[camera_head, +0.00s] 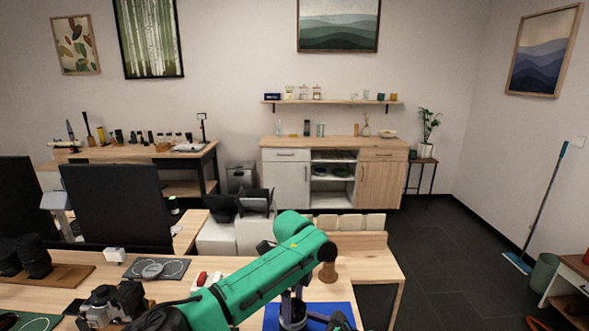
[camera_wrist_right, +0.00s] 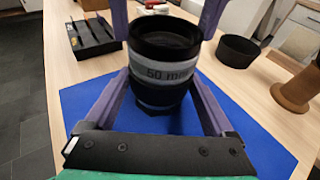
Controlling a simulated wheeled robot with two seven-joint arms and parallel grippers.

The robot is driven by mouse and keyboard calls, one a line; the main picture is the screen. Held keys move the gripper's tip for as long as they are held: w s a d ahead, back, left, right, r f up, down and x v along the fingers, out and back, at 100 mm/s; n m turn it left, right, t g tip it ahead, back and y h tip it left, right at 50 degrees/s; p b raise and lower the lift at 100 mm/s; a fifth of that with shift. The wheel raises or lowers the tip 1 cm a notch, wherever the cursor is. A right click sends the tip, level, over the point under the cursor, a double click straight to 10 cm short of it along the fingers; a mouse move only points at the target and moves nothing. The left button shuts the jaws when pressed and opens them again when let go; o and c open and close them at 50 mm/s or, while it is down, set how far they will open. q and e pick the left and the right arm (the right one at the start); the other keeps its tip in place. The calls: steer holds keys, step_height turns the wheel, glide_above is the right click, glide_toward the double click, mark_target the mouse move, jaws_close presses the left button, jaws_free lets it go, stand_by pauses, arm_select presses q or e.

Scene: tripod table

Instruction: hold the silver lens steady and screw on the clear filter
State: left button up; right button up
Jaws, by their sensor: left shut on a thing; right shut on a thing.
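The silver lens (camera_wrist_right: 160,72), marked 50 mm with black bands, stands upright over the blue mat (camera_wrist_right: 85,100) in the right wrist view. My right gripper (camera_wrist_right: 158,82) is shut on the lens body from the near side. My left gripper (camera_head: 293,297) reaches down over the mat in the head view. Its purple fingers flank the black ring at the lens top in the wrist view. This ring (camera_wrist_right: 165,39) appears to be the clear filter's rim; the glass cannot be made out. I cannot tell how far it is threaded. The lens is mostly hidden in the head view.
A black round cup-like piece (camera_wrist_right: 238,51) and a brown wooden spool-shaped object (camera_wrist_right: 296,90) stand right of the mat in the wrist view. A black tray (camera_wrist_right: 92,38) lies behind. A camera (camera_head: 108,303) and dark lenses (camera_head: 33,257) occupy the table's left.

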steer(key=shift+f, duration=0.1)
arm_select(q)
steer(key=m, duration=0.2)
steer(key=shift+m, duration=1.5)
steer(key=shift+f, duration=0.1)
steer(key=shift+m, duration=1.5)
